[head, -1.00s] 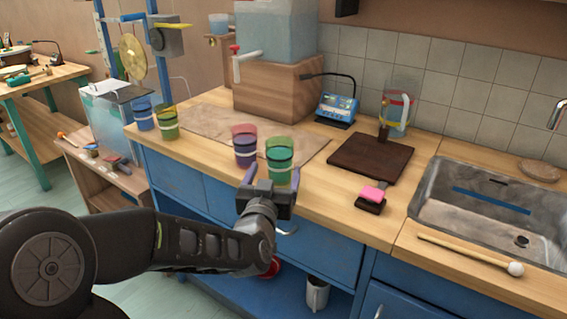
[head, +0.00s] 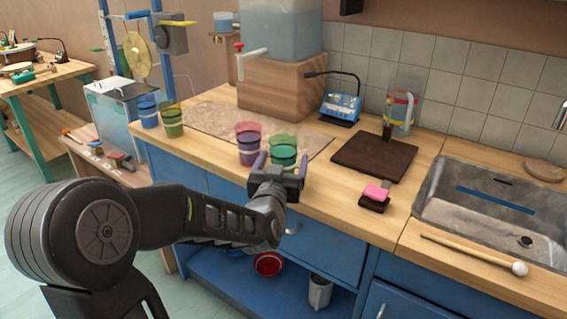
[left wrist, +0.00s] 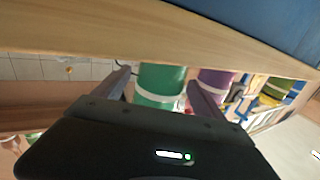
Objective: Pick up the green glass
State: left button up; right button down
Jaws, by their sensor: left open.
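The green glass (head: 284,150) stands upright near the front edge of the counter, with a dark lower part and a pale band. My left gripper (head: 280,163) is open just in front of it, with its fingers pointing at it. In the left wrist view the green glass (left wrist: 160,86) shows between the two spread fingers (left wrist: 160,88). Whether the fingertips reach past its sides is hard to tell. My right gripper is not in view.
A red-and-purple glass (head: 248,143) stands close to the left of the green one. A blue glass (head: 147,112) and an olive-green glass (head: 171,120) stand further left. A dark board (head: 374,157), a pink sponge (head: 376,192) and a sink (head: 490,205) lie to the right.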

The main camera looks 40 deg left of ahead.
pick_arm(q)
jog(key=shift+x, duration=1.5)
grip_shut()
